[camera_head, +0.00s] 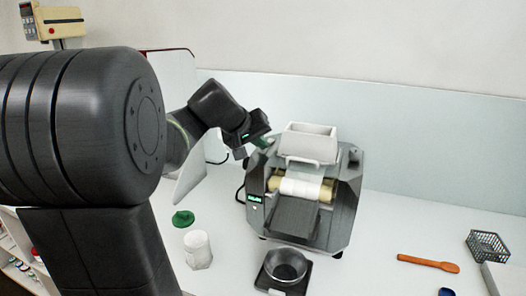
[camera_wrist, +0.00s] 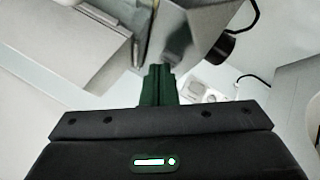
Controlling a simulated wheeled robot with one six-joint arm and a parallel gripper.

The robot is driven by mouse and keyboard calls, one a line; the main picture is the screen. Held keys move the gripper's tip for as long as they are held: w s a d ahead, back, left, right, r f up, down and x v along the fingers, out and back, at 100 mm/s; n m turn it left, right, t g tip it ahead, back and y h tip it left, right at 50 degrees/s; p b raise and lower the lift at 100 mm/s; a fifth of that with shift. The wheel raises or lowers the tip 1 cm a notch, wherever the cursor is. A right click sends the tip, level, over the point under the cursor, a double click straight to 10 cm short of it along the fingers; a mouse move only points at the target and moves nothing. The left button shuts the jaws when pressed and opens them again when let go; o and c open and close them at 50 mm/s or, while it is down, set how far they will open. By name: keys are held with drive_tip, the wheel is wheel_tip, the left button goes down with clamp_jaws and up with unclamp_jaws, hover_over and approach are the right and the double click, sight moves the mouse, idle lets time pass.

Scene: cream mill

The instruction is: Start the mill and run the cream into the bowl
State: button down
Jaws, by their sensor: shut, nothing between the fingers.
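The grey mill (camera_head: 345,200) stands on the counter with a white hopper (camera_head: 310,143) on top. White cream (camera_head: 301,188) covers the middle of its pale rollers, above a sloping dark apron (camera_head: 295,218). A small green display (camera_head: 254,198) is lit on its left front. The metal bowl (camera_head: 286,264) sits on a dark scale (camera_head: 268,282) in front of the mill and looks empty. My gripper (camera_head: 268,142) is at the mill's upper left, beside the hopper. In the wrist view its green fingers (camera_wrist: 160,75) are shut and empty, close to the mill's metal side (camera_wrist: 195,30); contact is unclear.
A white jar (camera_head: 198,249) and a green lid (camera_head: 183,218) stand left of the bowl. An orange spatula (camera_head: 428,263), a dark wire basket (camera_head: 487,246) and a blue item (camera_head: 448,292) lie at right. A black knob (camera_wrist: 222,47) and white socket (camera_wrist: 208,95) show in the wrist view.

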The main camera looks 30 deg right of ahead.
sight(261, 152)
idle(0.3)
drive_tip(key=shift+r+p, duration=0.5)
drive_tip(key=shift+r, duration=0.25)
drive_tip(key=shift+r, duration=0.1)
wheel_tip(261, 152, up, 5)
drive_tip(key=p, duration=0.3)
drive_tip(key=shift+p, duration=0.4)
drive_tip(key=shift+a, duration=0.1)
